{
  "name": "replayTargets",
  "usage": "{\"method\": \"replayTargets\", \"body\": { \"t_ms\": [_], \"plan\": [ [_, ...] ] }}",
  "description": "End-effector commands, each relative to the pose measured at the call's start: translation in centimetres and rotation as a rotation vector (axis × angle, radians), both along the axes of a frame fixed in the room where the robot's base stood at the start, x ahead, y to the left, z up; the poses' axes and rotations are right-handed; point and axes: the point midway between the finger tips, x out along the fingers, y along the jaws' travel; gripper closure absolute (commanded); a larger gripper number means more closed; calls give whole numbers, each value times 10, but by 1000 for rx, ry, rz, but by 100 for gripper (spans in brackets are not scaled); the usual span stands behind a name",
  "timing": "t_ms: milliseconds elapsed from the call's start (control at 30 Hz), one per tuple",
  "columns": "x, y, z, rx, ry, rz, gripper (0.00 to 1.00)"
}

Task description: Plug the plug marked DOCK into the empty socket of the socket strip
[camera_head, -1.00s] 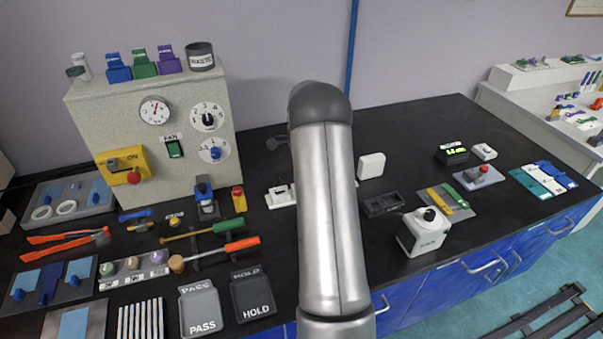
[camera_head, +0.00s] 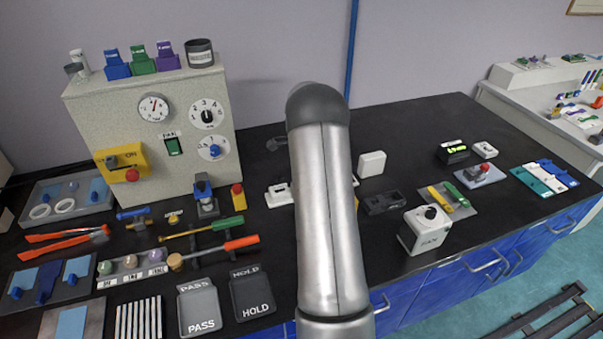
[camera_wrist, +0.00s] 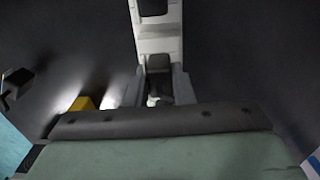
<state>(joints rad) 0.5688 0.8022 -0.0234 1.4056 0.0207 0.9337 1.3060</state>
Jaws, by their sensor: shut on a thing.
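In the wrist view, my gripper (camera_wrist: 158,88) is shut with a small dark grey piece (camera_wrist: 158,63) between its fingers, which looks like the plug; I cannot read a DOCK marking. A white strip (camera_wrist: 158,42) with a dark recess or inserted block at its far end lies straight ahead of the fingers, and looks like the socket strip. The held piece is at the strip's near end; I cannot tell whether it is in a socket. In the head view, the white strip (camera_head: 279,196) shows only partly left of my arm, which hides my gripper.
A yellow piece (camera_wrist: 83,103) is left of my fingers. In the head view, a dark slotted block (camera_head: 383,203), a white box (camera_head: 372,163) and a white device with a black knob (camera_head: 425,230) stand right of my arm. The black bench (camera_head: 300,140) behind is mostly clear.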

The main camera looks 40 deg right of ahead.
Motion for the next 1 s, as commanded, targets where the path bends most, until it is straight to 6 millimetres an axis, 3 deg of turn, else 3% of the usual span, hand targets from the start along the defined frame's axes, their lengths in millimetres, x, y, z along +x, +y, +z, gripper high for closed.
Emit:
{"method": "replayTargets", "body": {
  "t_ms": [267,300,367,700,1000],
  "plan": [
    [0,0,-11,0,1,1,100],
    [0,0,-10,0,0,1,70],
    [0,0,-10,0,0,0,54],
    [0,0,-7,0,0,0,53],
    [0,0,20,0,0,0,53]
  ]
}}
